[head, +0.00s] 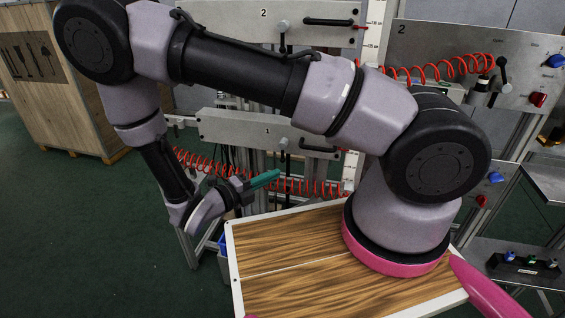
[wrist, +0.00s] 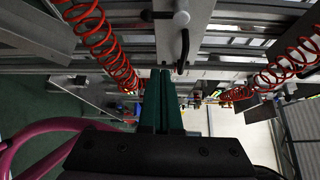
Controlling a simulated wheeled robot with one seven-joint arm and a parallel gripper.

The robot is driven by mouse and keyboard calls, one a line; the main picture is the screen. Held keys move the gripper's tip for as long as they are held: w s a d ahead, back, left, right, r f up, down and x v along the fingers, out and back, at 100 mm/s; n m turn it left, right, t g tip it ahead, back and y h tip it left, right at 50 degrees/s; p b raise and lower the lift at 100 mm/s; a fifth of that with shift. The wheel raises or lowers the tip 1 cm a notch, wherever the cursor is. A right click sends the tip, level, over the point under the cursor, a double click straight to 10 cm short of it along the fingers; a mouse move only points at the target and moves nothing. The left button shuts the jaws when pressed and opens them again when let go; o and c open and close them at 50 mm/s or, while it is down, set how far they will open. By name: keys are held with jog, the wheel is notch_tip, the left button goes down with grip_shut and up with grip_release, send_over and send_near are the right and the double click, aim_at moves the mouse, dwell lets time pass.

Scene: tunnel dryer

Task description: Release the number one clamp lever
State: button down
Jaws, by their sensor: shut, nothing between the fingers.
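The panel marked 1 (head: 235,130) hangs on the frame behind my arm in the head view. A small lever with a pale knob (head: 283,143) stands on it, with a black bar handle (head: 318,148) to its right. My gripper (head: 276,174) is below this panel, its green fingers together and empty, pointing right. In the wrist view, the fingers (wrist: 164,73) point up towards the grey panel (wrist: 168,40). The pale knob (wrist: 181,18) with a black arm and the black handle (wrist: 185,50) lie beyond the fingertips. I see no contact with the lever.
A panel marked 2 (head: 240,13) with a similar lever (head: 283,26) is above. Red coiled hoses (head: 310,187) run close behind my gripper, and also flank it in the wrist view (wrist: 97,35). A wood-grain top (head: 290,285) lies below. A wooden crate (head: 60,90) stands left.

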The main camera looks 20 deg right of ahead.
aim_at(283, 151)
jog(key=shift+a+f+n+t, duration=0.15)
jog(key=shift+f+n+t, duration=0.6)
jog(key=shift+n, duration=0.25)
jog(key=shift+r, duration=0.15)
jog(key=x, duration=1)
jog(key=shift+w+a, duration=1.3)
jog(key=shift+a, duration=0.25)
